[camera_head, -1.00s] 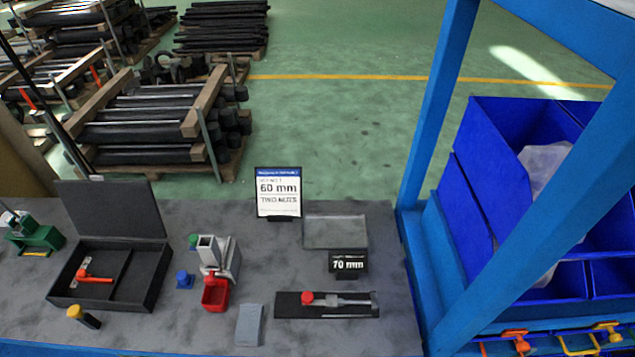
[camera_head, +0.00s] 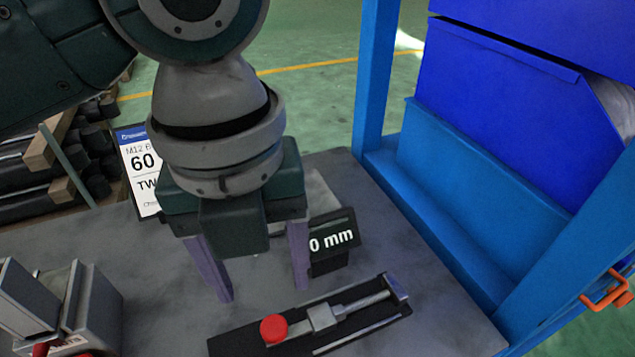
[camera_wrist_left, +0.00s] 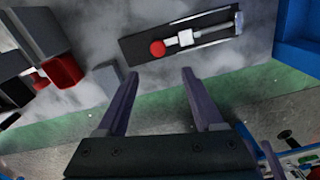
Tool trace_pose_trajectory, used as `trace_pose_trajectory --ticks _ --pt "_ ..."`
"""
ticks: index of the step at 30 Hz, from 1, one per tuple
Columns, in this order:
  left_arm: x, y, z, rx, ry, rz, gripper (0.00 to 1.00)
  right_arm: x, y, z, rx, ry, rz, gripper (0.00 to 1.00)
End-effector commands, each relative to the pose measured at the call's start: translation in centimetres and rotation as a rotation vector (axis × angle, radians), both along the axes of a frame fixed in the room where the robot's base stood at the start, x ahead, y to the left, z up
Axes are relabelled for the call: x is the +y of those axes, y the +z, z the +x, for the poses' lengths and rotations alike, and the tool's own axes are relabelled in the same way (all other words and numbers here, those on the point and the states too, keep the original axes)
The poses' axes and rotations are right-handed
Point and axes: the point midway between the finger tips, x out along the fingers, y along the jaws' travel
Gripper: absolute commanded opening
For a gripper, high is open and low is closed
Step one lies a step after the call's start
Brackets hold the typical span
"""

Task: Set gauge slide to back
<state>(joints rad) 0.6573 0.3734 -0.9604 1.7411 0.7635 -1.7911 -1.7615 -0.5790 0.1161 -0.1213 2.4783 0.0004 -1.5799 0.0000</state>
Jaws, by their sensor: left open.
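The gauge (camera_head: 318,322) lies on the table as a dark base with a metal rod and a red knob (camera_head: 274,328) at its left end. Its grey slide block (camera_head: 324,318) sits on the rod right of the red knob; it also shows in the left wrist view (camera_wrist_left: 186,38). My left gripper (camera_head: 262,290) is open and empty, its two purple fingers pointing down above the table, behind and left of the gauge. In the left wrist view the fingertips (camera_wrist_left: 160,76) are apart from the gauge. My right gripper is not in view.
A small black sign (camera_head: 333,242) reading "0 mm", partly hidden, stands behind the gauge. A white "60" card (camera_head: 140,170) stands at the back left. A grey device (camera_head: 85,310) is at the left. Blue frame and bins (camera_head: 490,130) border the right.

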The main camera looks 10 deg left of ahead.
Motion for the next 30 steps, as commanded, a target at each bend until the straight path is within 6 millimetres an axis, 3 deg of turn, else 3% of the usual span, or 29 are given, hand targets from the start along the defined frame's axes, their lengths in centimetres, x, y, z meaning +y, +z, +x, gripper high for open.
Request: trace_pose_trajectory --ticks 1,7,18,24,30 --pt "0.3 -0.8 0.3 0.002 -0.027 0.013 0.69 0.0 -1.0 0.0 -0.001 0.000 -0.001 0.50" --pt "0.5 -2.2 0.3 0.008 -0.056 0.023 0.69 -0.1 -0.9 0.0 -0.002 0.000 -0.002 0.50" --pt "0.5 -9.0 0.3 0.007 -0.054 0.023 0.69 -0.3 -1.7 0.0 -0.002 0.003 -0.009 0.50" --pt "0.5 -10.4 0.3 0.004 -0.054 0.022 0.69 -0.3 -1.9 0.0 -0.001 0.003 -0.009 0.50" --pt "0.5 -10.5 0.3 0.003 -0.055 0.021 0.69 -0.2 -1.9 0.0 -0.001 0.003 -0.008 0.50"
